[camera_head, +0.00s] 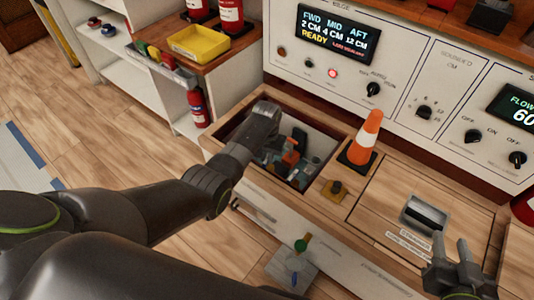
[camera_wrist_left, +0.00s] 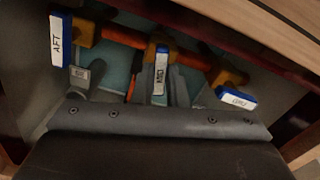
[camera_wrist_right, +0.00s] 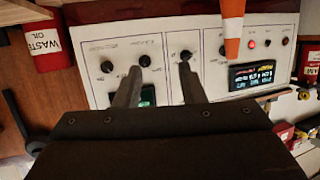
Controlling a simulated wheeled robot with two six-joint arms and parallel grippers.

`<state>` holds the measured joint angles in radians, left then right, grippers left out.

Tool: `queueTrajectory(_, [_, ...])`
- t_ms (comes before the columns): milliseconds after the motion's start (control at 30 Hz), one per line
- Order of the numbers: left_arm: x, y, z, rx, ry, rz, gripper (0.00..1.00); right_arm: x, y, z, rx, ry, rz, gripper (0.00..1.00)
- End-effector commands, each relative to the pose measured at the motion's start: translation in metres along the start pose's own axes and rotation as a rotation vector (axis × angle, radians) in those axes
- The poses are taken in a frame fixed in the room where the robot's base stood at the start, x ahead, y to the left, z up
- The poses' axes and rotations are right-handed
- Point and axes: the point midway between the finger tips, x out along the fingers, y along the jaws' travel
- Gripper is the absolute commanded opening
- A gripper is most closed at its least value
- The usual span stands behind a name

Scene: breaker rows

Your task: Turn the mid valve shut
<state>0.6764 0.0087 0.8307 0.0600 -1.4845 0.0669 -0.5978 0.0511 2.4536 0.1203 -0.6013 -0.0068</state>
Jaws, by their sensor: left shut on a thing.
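The mid valve has a blue handle with a white label (camera_wrist_left: 160,72) and stands across the orange pipe (camera_wrist_left: 130,37) in the left wrist view. My left gripper (camera_wrist_left: 159,88) is shut on this handle, one finger on each side. In the head view my left arm reaches into the open floor bay (camera_head: 318,133), where the gripper hides most of the valve. The aft valve handle (camera_wrist_left: 60,38) also lies across the pipe. The other end handle (camera_wrist_left: 236,99) lies roughly along the pipe. My right gripper (camera_head: 452,252) is open and empty above the counter at right.
An orange cone (camera_head: 368,130) stands beside the bay. The bilge display (camera_head: 338,36) reads FWD 2 cm, MID 4 cm, AFT 12 cm and READY. A hatch with a recessed handle (camera_head: 424,216) is right of the cone. A yellow bin (camera_head: 200,43) sits on the left shelf.

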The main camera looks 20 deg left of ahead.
Motion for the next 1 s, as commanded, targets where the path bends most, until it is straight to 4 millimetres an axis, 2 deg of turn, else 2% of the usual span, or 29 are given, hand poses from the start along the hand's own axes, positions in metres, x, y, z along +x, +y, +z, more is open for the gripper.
queueTrajectory(267, [-0.002, 0.000, 0.000, -0.087, 0.000, 0.000, 0.00, -0.021, -0.006, 0.062, 0.050, -0.348, -0.031, 0.36])
queueTrajectory(600, [-0.003, 0.000, -0.001, -0.206, 0.002, 0.000, 0.00, -0.070, -0.018, 0.124, 0.098, -0.740, -0.083, 0.36])
queueTrajectory(733, [-0.003, 0.000, -0.001, -0.256, 0.002, 0.000, 0.00, -0.091, -0.023, 0.141, 0.112, -0.873, -0.106, 0.36])
queueTrajectory(1000, [-0.003, 0.000, -0.001, -0.388, 0.003, 0.000, 0.00, -0.090, -0.019, 0.150, 0.108, -0.912, -0.084, 0.36])
